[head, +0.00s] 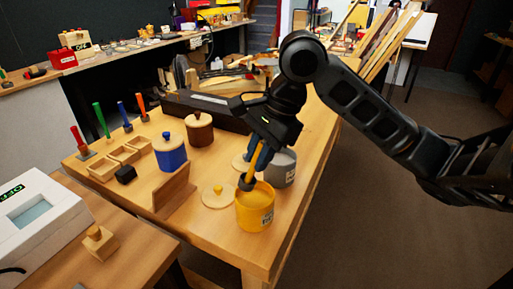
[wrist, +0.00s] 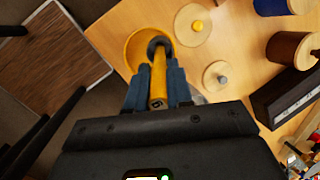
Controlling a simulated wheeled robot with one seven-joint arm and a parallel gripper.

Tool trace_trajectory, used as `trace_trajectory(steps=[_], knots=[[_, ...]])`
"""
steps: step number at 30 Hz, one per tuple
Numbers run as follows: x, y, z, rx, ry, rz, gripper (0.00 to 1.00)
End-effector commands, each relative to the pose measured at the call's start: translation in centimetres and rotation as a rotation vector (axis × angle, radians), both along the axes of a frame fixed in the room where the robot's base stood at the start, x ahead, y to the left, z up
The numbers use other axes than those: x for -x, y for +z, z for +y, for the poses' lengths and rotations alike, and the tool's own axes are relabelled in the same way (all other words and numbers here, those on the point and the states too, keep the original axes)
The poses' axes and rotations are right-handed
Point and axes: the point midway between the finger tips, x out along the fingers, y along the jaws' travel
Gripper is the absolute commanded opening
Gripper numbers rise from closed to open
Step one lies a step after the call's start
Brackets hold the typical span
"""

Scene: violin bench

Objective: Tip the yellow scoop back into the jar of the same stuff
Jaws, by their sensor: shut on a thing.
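My gripper (head: 257,156) is shut on the yellow handle of the scoop (wrist: 158,78), between its blue fingers in the wrist view. The scoop points down, and its dark round bowl (head: 247,184) is at the mouth of the yellow jar (head: 256,212). The bowl overlaps the jar's opening in the wrist view; whether it touches the jar or still holds anything, I cannot tell. The yellow jar (wrist: 133,42) is open and stands near the table's front edge. Its apparent lid, pale wood with a yellow knob (head: 218,195), lies flat to its left.
A grey jar (head: 284,170) stands close behind the yellow one, with a grey-knobbed lid (wrist: 217,76) beside it. A lidded blue jar (head: 170,157), a lidded brown jar (head: 199,131) and an upright wooden stand (head: 175,189) are to the left.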

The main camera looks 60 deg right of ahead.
Motion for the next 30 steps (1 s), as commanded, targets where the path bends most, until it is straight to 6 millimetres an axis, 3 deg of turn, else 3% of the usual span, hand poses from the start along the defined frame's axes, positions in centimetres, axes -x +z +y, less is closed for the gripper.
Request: trace_trajectory(steps=[1,12,21,30], knots=[[-0.3,0.7,0.1,0.018,0.005,0.030,0.00],[-2.2,1.5,0.8,0.132,0.004,0.301,0.00],[-2.1,3.7,0.8,0.124,-0.001,0.298,0.00],[-2.1,4.5,0.8,0.125,-0.001,0.298,0.00]])
